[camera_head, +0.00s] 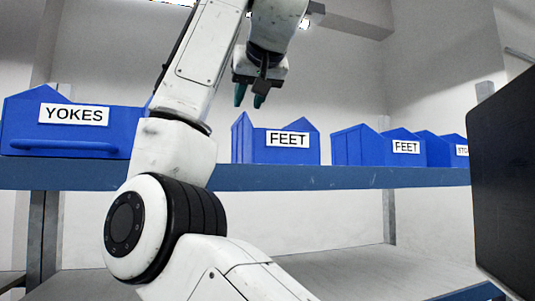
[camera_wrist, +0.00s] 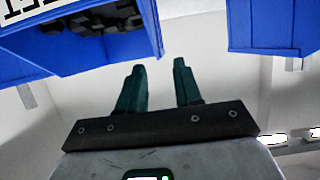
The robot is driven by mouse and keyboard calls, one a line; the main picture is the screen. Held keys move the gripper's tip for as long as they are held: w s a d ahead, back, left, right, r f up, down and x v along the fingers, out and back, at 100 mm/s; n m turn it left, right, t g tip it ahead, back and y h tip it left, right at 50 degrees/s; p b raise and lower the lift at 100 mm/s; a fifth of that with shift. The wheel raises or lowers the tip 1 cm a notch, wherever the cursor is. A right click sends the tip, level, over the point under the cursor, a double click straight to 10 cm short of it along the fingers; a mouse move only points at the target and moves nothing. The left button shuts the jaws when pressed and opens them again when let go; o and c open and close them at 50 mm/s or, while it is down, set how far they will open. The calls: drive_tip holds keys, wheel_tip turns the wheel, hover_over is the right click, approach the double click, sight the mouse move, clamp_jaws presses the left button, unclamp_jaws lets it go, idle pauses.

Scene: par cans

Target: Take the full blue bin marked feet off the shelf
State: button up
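Two blue bins marked FEET stand on the blue shelf in the head view: one in the middle (camera_head: 276,148), one further right (camera_head: 378,149). Their insides are hidden there. My gripper (camera_head: 250,98) is above the middle bin's left end, apart from it. In the wrist view, its two dark green fingers (camera_wrist: 158,85) are spread with nothing between them. A blue bin (camera_wrist: 90,62) with dark parts inside and a cut-off white label fills the upper left. Another blue bin (camera_wrist: 270,28) is at upper right. I cannot tell for certain which bins these are.
A blue bin marked YOKES (camera_head: 65,135) stands on the shelf (camera_head: 270,178) at left. Another blue bin (camera_head: 437,149), its label partly hidden, stands at far right. A dark panel (camera_head: 505,180) blocks the right edge. A lower grey surface (camera_head: 360,270) looks clear.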

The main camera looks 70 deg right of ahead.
sight(242, 115)
drive_tip(key=p+x, duration=0.1)
drive_tip(key=x, duration=0.1)
drive_tip(key=p+x, duration=0.1)
drive_tip(key=x, duration=0.1)
drive_tip(key=p+x, duration=0.1)
drive_tip(key=x, duration=0.1)
drive_tip(key=shift+w+d+r, duration=0.1)
drive_tip(key=shift+w+d, duration=0.15)
drive_tip(key=shift+d, duration=0.15)
drive_tip(key=shift+w+d+f, duration=0.25)
drive_tip(key=shift+d+f, duration=0.05)
clamp_jaws()
drive_tip(key=shift+r, duration=0.15)
idle(0.7)
